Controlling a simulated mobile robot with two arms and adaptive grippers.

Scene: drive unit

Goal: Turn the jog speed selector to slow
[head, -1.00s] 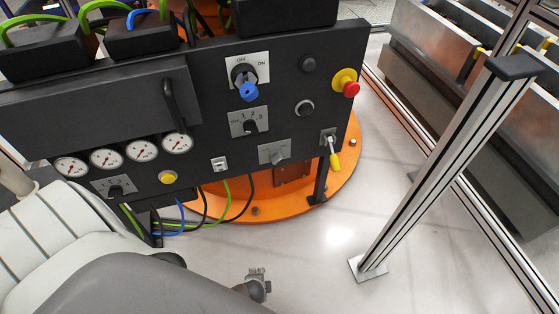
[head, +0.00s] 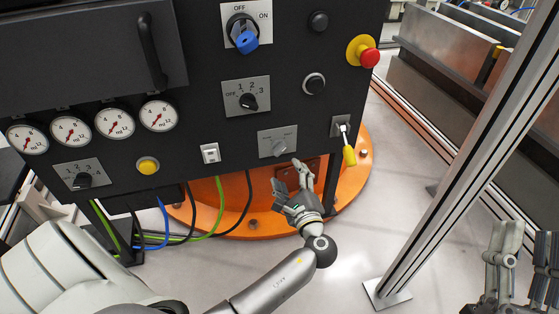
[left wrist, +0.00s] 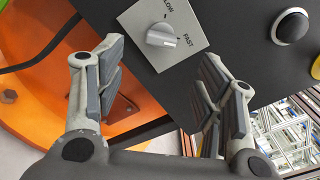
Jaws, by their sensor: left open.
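The jog speed selector is a small grey knob (head: 279,148) on a light grey plate, low on the black panel. In the left wrist view the knob (left wrist: 161,37) sits between the labels, SLOW partly cut off at the top and FAST at the right. Its pale pointer mark appears turned towards FAST. My left gripper (head: 289,176) is open and empty just below the plate. In the left wrist view its fingers (left wrist: 160,68) stand wide apart, with the knob ahead of the gap and not touched. My right gripper (head: 526,236) is open and empty at the lower right.
Nearby on the panel are a white rocker switch (head: 210,153), a numbered rotary switch (head: 248,101), a black button (head: 313,83), a yellow-tipped toggle lever (head: 348,153) and a red emergency stop (head: 369,57). A metal post (head: 460,160) stands at the right.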

